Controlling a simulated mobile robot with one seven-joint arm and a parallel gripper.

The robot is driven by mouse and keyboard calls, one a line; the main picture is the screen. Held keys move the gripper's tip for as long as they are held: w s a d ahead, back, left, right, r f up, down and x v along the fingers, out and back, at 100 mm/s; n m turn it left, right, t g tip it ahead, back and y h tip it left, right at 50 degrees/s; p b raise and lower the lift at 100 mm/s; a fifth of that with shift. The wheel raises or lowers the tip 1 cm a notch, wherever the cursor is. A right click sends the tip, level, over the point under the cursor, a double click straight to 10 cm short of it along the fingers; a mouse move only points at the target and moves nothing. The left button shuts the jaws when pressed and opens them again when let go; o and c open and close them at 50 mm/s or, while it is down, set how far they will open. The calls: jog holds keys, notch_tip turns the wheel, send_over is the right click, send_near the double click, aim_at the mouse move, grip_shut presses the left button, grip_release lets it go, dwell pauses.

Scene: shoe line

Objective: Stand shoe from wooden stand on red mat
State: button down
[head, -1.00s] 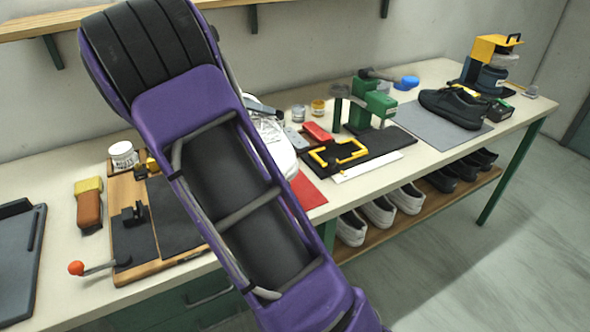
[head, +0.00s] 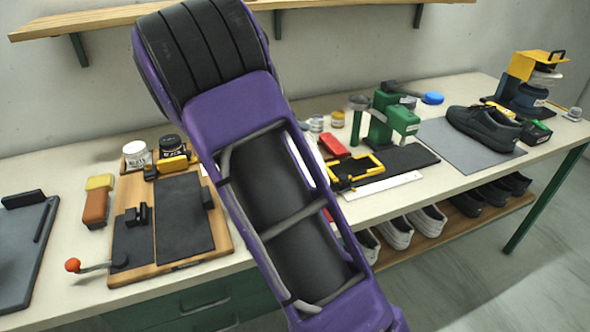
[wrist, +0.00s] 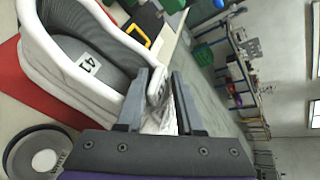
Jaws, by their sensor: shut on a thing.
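The white and grey shoe (wrist: 85,50), with a "41" label on its insole, fills the upper left of the wrist view. My gripper (wrist: 165,78) is shut on the edge of the shoe's wall, with white material between its fingers. The red mat (wrist: 12,70) shows beneath and beside the shoe; I cannot tell whether they touch. In the head view my arm hides the gripper and almost all of the shoe and red mat (head: 329,214). The wooden stand (head: 172,267), with dark pads and a clamp, holds no shoe.
Right of my arm are a yellow frame (head: 352,168) on a black board, a green press (head: 385,120) and a black shoe (head: 483,127) on a grey mat. Jars and a brown-yellow block (head: 96,205) are at left. A shelf (head: 90,32) runs above.

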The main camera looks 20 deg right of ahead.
notch_tip(320, 180, down, 8)
jog(key=shift+f+b, duration=0.1)
jog(key=shift+b, duration=0.6)
jog(key=shift+f, duration=0.1)
jog(key=c, duration=0.5)
grip_release()
jog(key=p+v, duration=0.2)
jog(key=v, duration=1)
